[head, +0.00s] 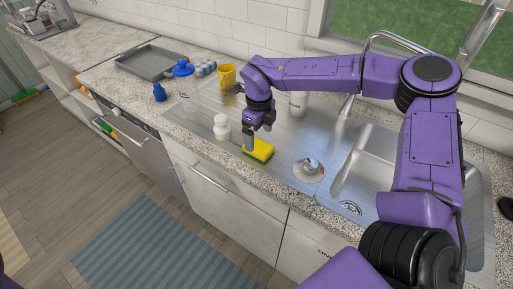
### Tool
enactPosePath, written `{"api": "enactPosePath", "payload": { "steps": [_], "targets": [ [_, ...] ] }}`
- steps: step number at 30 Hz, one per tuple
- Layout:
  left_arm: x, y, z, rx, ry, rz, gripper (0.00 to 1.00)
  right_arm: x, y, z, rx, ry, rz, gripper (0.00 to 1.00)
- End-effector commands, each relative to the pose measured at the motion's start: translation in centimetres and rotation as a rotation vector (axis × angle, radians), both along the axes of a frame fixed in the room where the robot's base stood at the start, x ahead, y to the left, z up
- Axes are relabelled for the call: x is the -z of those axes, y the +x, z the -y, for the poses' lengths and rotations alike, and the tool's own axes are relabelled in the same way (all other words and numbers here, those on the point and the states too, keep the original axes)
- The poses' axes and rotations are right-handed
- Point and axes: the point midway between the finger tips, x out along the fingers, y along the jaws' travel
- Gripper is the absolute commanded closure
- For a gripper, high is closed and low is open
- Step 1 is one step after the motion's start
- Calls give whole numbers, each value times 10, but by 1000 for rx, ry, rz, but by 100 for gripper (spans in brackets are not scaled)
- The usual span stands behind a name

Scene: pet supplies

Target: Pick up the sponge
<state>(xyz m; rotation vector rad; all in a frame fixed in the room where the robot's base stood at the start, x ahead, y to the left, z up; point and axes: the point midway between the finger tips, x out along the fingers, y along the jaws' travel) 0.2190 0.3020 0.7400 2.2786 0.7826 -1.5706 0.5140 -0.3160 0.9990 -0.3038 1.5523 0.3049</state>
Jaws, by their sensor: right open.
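The sponge (257,152) is yellow with a green layer. It lies on the steel drainboard of the sink, close to the counter's front edge. My right gripper (250,142) points down at the sponge's left end, with its fingers open. A finger overlaps the sponge's left end in the picture, and I cannot tell whether it touches. My left gripper does not show.
A round metal item (309,168) and the sink basin (372,180) lie to the right.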

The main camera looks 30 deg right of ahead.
Motion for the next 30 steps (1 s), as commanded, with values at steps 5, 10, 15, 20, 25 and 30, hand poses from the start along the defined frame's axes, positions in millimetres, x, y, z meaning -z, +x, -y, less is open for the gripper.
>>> {"api": "enactPosePath", "payload": {
  "steps": [5,10,15,20,25,30],
  "targets": [
    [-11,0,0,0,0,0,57,18,2,0,-1,0,-3,6],
    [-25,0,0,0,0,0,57,50,7,2,-4,0,-3,6],
    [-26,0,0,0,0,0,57,64,8,2,-4,0,1,6],
    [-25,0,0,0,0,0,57,65,8,1,-4,0,2,6],
    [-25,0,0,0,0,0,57,65,8,1,-5,1,2,61],
    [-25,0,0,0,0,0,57,64,8,1,-5,1,2,61]
  ]
}}
